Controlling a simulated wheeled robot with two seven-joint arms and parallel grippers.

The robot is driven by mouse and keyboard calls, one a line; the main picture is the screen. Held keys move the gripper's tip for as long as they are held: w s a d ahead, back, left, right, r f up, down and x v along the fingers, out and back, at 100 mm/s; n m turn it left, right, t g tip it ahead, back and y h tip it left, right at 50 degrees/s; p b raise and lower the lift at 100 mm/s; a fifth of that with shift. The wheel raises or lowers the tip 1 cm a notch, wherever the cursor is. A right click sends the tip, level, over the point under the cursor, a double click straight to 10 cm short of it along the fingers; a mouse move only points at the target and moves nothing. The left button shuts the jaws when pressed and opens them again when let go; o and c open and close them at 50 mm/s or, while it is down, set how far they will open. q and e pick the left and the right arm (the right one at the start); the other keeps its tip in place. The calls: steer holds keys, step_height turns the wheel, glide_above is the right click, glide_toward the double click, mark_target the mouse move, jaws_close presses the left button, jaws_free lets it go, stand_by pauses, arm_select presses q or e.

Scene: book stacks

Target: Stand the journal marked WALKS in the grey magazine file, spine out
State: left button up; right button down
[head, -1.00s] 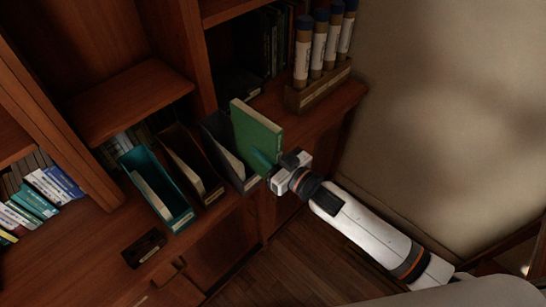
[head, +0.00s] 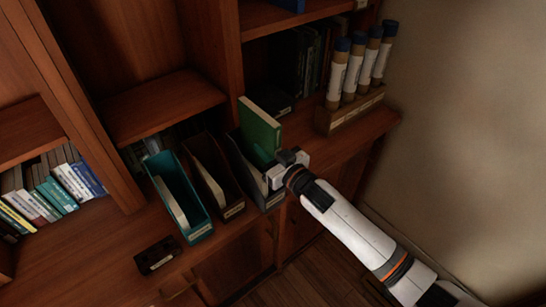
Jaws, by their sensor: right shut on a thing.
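A green journal (head: 260,127) stands roughly upright, with its pale page edges along the top. My right gripper (head: 279,164) is shut on its near lower part. The grey magazine file (head: 273,201) stands on the ledge, at the right end of a row of files. The journal is over or partly inside the grey file; its lower end is hidden by the file and gripper, so I cannot tell how deep it sits. Some pale papers show inside the grey file. No lettering is readable on the journal. My left gripper is not in view.
A brown file (head: 232,211) and a teal file (head: 201,233) stand to the left of the grey one. A wooden rack (head: 351,112) of capped tubes stands to the right. A small dark box (head: 158,255) lies on the ledge at front left. Shelf uprights rise behind.

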steer(key=shift+w+a, duration=0.35)
steer(key=shift+w, duration=0.1)
steer(key=shift+f+b, duration=1.65)
steer(key=shift+f, duration=0.55)
steer(key=c, duration=1.2)
jaws_free()
steer(key=shift+f, duration=0.15)
steer(key=shift+c, duration=0.8)
steer(key=shift+d, duration=0.1)
